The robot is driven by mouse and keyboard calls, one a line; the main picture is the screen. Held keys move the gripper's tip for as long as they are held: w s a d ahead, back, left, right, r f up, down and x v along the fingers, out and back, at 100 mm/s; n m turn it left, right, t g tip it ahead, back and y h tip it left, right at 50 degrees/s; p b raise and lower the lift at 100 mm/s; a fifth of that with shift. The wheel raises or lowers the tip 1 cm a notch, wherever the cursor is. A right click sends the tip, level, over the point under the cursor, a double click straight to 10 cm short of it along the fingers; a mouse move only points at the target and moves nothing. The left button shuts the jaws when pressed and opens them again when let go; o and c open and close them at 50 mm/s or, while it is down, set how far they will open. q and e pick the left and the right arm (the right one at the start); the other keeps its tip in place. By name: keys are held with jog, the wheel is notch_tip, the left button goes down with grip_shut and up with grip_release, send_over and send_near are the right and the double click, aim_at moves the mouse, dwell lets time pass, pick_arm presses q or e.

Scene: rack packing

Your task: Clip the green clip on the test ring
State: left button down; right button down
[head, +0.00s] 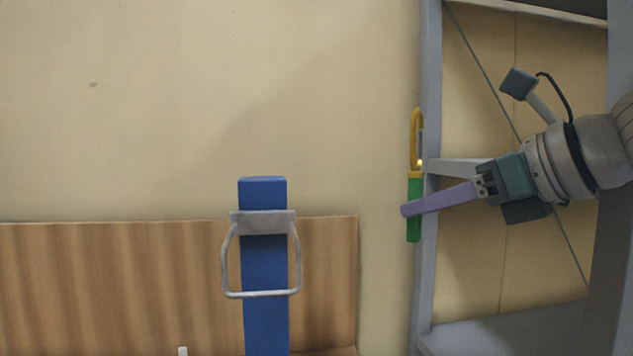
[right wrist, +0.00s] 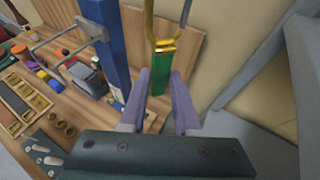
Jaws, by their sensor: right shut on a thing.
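The green clip (head: 414,220) has a green body and a gold hook at its top. It stands upright in the jaws of my right gripper (head: 411,209), whose purple fingers are shut on the green body. The clip also shows in the right wrist view (right wrist: 160,74), between the two fingers. The test ring (head: 261,293) is a grey metal loop hanging from a bracket on a blue post, left of the clip in the head view. The clip and ring are well apart. The ring also shows in the right wrist view (right wrist: 62,40). My left gripper is not in view.
The blue post (head: 265,325) stands before a wooden panel (head: 120,285). A grey metal frame (head: 427,270) is just behind the clip on the right. The right wrist view shows a wooden bench with a tray of brass parts (right wrist: 22,105) and several small objects.

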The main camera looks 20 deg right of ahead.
jog(key=s+a+f+n+g+y+b, duration=0.1)
jog(key=s+a+f+n+g+y, duration=0.15)
jog(key=s+a+f, duration=0.5)
jog(key=s+a+f+n+g+y, duration=0.15)
jog(key=a+f+n+y, duration=0.25)
jog(key=a+f, duration=0.75)
jog(key=w+r+t, duration=0.1)
jog(key=w+r, duration=0.2)
jog(key=w, duration=0.3)
jog(key=shift+w+a+r, duration=0.2)
jog(key=shift+a+r, duration=0.1)
jog(key=shift+m, duration=0.25)
jog(key=shift+w+d+p, duration=0.1)
jog(key=shift+w+p, duration=0.05)
jog(key=shift+p, duration=0.15)
jog(key=shift+w+d, duration=0.3)
jog(key=shift+w, duration=0.2)
